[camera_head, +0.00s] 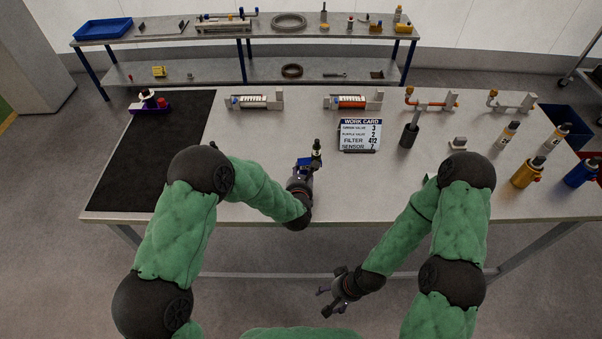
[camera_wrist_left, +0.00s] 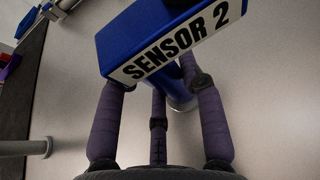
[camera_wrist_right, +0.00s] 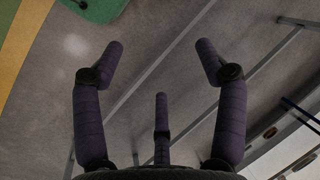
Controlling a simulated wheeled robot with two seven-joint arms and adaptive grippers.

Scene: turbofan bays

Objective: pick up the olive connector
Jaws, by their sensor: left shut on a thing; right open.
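My left gripper (camera_head: 301,178) is over the middle of the table near its front edge. It is shut on a blue sensor (camera_head: 304,162), labelled SENSOR 2 in the left wrist view (camera_wrist_left: 152,38), with fingers around the stem under the label block. A small dark, olive-looking piece (camera_head: 317,150) stands upright at the blue sensor; it may be the olive connector, but it is too small to be sure. Only a black part shows at the left wrist view's top edge.
A work card (camera_head: 360,136) stands behind the left gripper, with a dark cylinder (camera_head: 409,135) right of it. A black mat (camera_head: 150,160) with a purple part (camera_head: 150,104) covers the left. The front middle is clear.

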